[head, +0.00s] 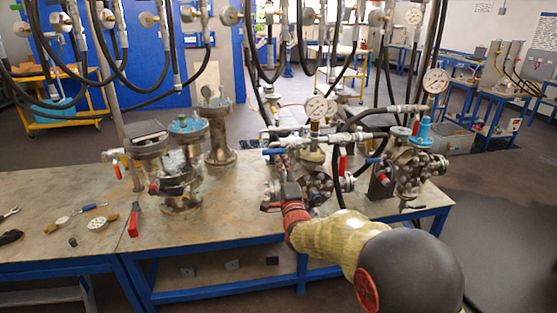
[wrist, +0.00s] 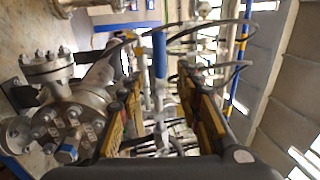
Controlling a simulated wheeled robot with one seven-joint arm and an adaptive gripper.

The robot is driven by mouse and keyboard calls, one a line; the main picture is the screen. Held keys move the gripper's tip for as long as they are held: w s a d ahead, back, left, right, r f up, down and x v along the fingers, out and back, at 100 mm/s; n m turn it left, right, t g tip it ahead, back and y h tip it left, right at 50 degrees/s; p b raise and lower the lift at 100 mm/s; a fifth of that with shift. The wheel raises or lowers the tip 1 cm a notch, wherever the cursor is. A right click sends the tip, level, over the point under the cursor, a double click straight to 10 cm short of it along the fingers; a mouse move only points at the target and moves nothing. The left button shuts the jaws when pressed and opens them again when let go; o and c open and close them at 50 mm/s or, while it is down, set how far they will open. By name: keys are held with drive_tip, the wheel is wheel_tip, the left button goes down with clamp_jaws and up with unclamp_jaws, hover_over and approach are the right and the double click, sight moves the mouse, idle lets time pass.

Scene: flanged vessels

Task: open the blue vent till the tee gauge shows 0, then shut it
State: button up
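The blue vent lever (head: 273,152) sits at the left end of the horizontal tee pipework in the middle of the bench. In the wrist view its blue handle (wrist: 160,55) lies lengthwise between the fingertips, with gaps visible on both sides. My gripper (head: 281,166) is at the lever, and its two fingers (wrist: 160,82) are apart. Whether either finger touches the handle I cannot tell. A round white gauge (head: 316,107) stands over the tee; its needle is too small to read. The vent's body is partly hidden by my gripper.
Flanged vessels (head: 181,165) stand to the left on the bench (head: 230,210). Another gauge (head: 435,80) and a blue-capped assembly (head: 423,130) stand to the right. Black hoses (head: 385,75) hang close around the pipework. A red-handled valve (head: 342,163) is nearby.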

drive_tip(key=shift+v, duration=1.55)
